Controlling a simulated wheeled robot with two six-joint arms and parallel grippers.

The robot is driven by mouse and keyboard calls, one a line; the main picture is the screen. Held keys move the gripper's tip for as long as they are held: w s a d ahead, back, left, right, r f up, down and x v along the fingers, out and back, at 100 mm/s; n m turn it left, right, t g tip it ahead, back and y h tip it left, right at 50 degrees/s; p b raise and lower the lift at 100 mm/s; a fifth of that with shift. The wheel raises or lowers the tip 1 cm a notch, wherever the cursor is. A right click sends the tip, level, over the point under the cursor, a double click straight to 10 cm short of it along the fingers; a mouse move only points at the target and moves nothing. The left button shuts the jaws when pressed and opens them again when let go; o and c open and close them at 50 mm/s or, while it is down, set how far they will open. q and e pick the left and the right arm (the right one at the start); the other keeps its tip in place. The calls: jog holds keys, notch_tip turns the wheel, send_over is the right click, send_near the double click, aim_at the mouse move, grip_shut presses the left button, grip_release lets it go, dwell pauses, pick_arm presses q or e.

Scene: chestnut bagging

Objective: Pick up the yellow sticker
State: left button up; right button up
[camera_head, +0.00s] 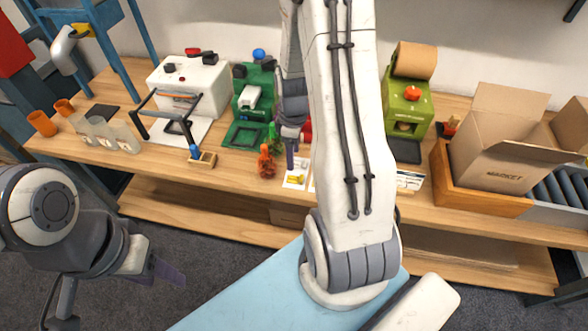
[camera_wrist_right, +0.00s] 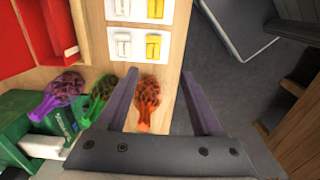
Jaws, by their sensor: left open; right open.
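Yellow stickers (camera_wrist_right: 153,47) sit beside white ones on white cards (camera_wrist_right: 133,59) at the top of the right wrist view. A second yellow one (camera_wrist_right: 155,9) is further up. In the head view a yellow sticker (camera_head: 295,180) shows on a card near the table's front edge; my right arm hides what is to its right. My right gripper (camera_wrist_right: 160,73) is open and empty, its purple fingers on either side of an orange net bag in that view and short of the cards. In the head view it hangs above the cards (camera_head: 290,157). My left gripper (camera_head: 166,274) is open and empty, low at left, away from the table.
A green machine (camera_head: 252,100) stands behind. A red tray (camera_wrist_right: 30,48) is beside the cards. A cardboard box (camera_head: 500,135) is at right.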

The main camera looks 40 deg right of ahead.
send_over(301, 180)
jog(key=f, duration=0.5)
jog(key=shift+w+a+f+p, duration=0.1)
jog(key=shift+a+f+p, duration=0.2)
jog(key=shift+a+f, duration=0.1)
jog(key=f, duration=0.2)
jog(key=d+f+p, duration=0.1)
jog(key=f, duration=0.1)
jog(key=shift+s+f, duration=0.2)
jog(key=shift+f, duration=0.45)
grip_shut()
jog(key=shift+a, duration=0.1)
